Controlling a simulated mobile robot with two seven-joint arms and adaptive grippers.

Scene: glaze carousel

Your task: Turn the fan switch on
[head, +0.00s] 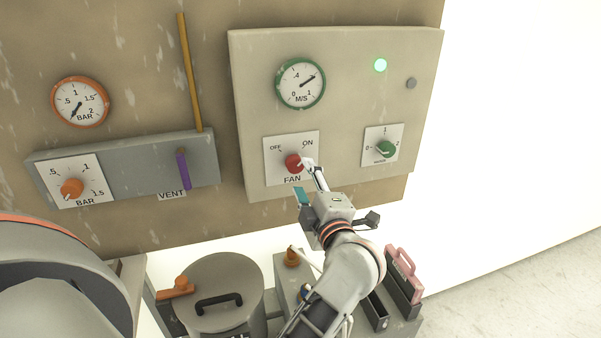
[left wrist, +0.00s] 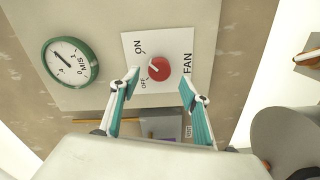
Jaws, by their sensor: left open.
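The fan switch is a red round knob (head: 293,163) on a white plate (head: 272,146) marked OFF, ON and FAN. In the left wrist view the knob (left wrist: 159,68) sits beyond and between the fingertips, with both fingers apart from it. I cannot read clearly which mark the knob points to. My left gripper (head: 308,179) is open and empty, just to the lower right of the knob in the head view. Its teal fingers (left wrist: 165,79) are spread wide in the left wrist view. My right gripper is not in view.
An orange knob (head: 72,187) and purple vent lever (head: 183,169) are left. A lidded pot (head: 218,278) stands below.

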